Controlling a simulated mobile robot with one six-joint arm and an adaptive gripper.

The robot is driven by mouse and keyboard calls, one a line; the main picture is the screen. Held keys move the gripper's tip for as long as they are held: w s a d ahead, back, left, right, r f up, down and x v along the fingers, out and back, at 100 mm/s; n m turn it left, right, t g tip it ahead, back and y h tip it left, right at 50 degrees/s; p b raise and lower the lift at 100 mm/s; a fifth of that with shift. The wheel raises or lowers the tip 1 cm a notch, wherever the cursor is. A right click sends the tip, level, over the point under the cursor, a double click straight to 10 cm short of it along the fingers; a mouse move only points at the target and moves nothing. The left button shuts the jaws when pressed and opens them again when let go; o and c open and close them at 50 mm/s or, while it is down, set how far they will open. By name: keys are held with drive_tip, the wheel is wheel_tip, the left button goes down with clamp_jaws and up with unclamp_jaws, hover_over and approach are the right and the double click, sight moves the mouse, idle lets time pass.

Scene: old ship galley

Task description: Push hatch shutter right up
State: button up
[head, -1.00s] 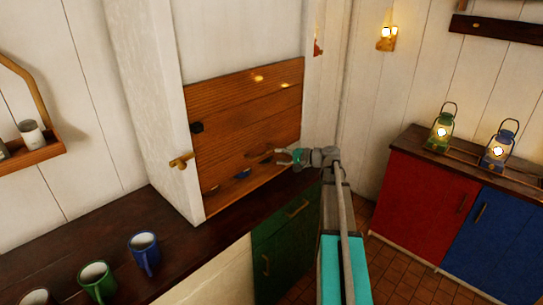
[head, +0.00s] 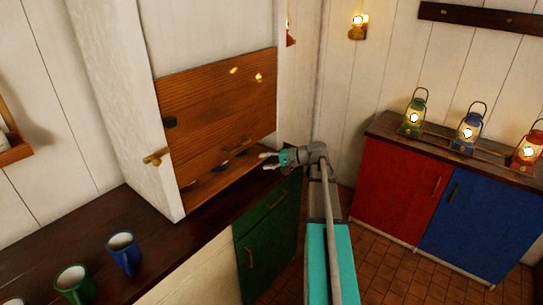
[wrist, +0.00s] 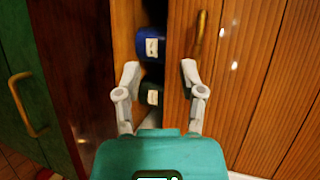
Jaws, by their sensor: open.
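The hatch shutter (head: 220,105) is a slatted orange-brown wooden panel in the white wall box. A gap lies under its lower edge, with blue and dark items partly showing inside. In the wrist view the shutter (wrist: 245,75) fills the right side, with an upright brass handle (wrist: 200,32) near its edge. A blue container (wrist: 151,44) and a dark green one (wrist: 151,93) show in the gap. My gripper (head: 264,161) is at the shutter's lower right. In the wrist view my gripper (wrist: 160,70) is open and empty, fingers spread before the gap; I cannot tell whether it touches the shutter.
The dark counter (head: 85,235) runs below the hatch, with a blue mug (head: 123,255) and a green mug (head: 74,283). A green cabinet (head: 267,225) is under it. Lanterns stand on the right cabinet top (head: 390,127). Tiled floor (head: 385,255) lies between.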

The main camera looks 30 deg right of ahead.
drive_tip(key=shift+n+g, duration=0.4)
drive_tip(key=shift+g, duration=0.2)
drive_tip(key=shift+s+a+f+b, duration=0.3)
drive_tip(key=shift+a+f, duration=0.5)
drive_tip(key=shift+a, duration=0.1)
drive_tip(key=shift+s+a+f+b, duration=0.25)
drive_tip(key=shift+s+a+f, duration=0.05)
drive_tip(key=shift+a+f, duration=0.5)
drive_tip(key=shift+r, duration=0.1)
drive_tip(key=m+t+p, duration=0.2)
drive_tip(key=t+p, duration=0.1)
drive_tip(key=p, duration=0.1)
approach(239, 147)
drive_tip(key=s+d, duration=0.2)
drive_tip(key=d, duration=0.1)
drive_tip(key=shift+d+r, duration=0.1)
drive_tip(key=shift+w, duration=0.1)
drive_tip(key=b+x, duration=0.2)
drive_tip(key=x, duration=1.1)
drive_tip(key=shift+w+a, duration=0.2)
drive_tip(key=shift+a, duration=0.15)
clamp_jaws()
